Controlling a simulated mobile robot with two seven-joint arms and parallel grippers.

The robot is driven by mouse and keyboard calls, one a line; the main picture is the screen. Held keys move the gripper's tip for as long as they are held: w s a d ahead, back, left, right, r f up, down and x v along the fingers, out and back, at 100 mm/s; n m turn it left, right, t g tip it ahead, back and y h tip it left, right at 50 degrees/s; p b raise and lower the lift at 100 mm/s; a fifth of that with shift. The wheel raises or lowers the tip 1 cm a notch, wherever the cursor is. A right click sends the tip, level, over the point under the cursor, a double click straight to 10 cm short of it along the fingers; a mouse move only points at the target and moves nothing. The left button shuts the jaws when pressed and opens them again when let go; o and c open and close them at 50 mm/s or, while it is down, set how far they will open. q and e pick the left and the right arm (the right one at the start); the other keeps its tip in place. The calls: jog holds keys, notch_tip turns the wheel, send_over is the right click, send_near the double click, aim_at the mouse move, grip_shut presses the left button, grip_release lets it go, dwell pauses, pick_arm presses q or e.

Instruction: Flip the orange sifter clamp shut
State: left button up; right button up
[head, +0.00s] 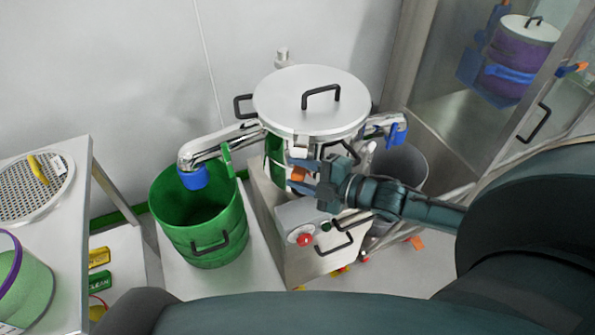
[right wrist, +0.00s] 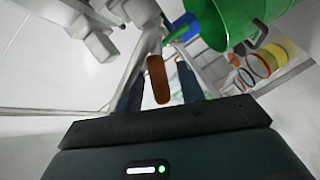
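The sifter is a machine with a white round lid (head: 311,98) and a black handle on top. Its orange clamp (head: 298,174) shows on the front below the lid, just left of my right gripper (head: 306,175). In the right wrist view the orange clamp (right wrist: 157,80) is a rounded upright bar between the two dark fingers of my right gripper (right wrist: 158,88). Gaps show on both sides of it, so the gripper looks open around it. Whether a finger touches it I cannot tell. My left gripper is not in view.
A green bin (head: 205,235) stands left of the sifter under a chrome spout with a blue end (head: 193,178). A red button (head: 304,239) is on the front control box. A grey bin (head: 410,160) stands at right. A steel table (head: 70,215) is at far left.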

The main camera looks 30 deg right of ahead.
jog(key=shift+w+a, duration=0.2)
jog(key=shift+c, duration=0.2)
grip_shut()
dwell(0.4)
